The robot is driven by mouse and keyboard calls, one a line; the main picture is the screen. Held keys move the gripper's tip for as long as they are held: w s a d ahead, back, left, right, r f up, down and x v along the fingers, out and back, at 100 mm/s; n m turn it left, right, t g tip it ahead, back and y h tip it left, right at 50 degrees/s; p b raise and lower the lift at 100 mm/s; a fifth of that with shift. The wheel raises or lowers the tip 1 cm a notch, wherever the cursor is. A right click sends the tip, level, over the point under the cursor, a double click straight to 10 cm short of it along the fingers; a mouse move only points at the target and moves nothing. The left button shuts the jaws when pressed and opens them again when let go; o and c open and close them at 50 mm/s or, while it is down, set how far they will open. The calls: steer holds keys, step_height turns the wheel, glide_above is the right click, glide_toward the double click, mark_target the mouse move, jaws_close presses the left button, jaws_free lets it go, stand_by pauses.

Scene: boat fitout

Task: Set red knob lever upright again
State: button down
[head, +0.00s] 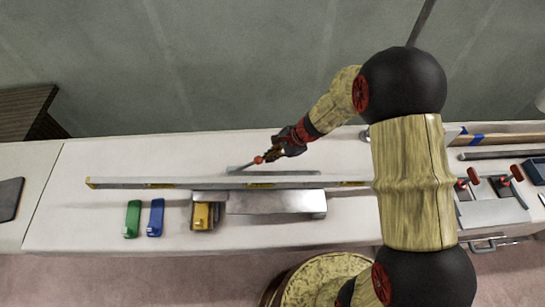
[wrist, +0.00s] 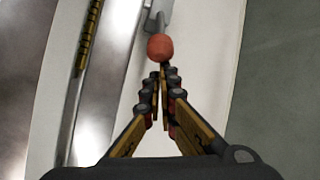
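The red knob (wrist: 160,47) sits on the end of a thin metal lever rod (wrist: 160,20) in the wrist view. In the head view the knob (head: 259,160) is at the right end of the rod, which leans far over toward the right, behind the long level. The rod's lower end is near a grey plate, partly hidden by the level. My gripper (head: 273,153) comes in from the upper right, just beside the knob. In the wrist view my gripper (wrist: 162,72) has its fingertips together, with nothing between them. The knob is just beyond the tips; contact cannot be told.
A long spirit level (head: 120,182) runs along the bench in front of the lever. A metal block (head: 275,202), a yellow item (head: 202,216), a blue item (head: 156,217) and a green item (head: 132,218) are nearer. Red-handled clamps (head: 516,173) stand at right.

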steer(key=a+r+h+p, duration=0.1)
steer(key=a+r+p, duration=0.1)
steer(key=p, duration=0.3)
steer(key=a+r+h+p, duration=0.2)
steer(key=r+p, duration=0.1)
steer(key=p, duration=0.3)
steer(key=a+r+p, duration=0.3)
steer(key=a+p, duration=0.2)
steer(key=a, duration=0.2)
steer(key=shift+w, duration=0.15)
steer(key=shift+a+f, duration=0.15)
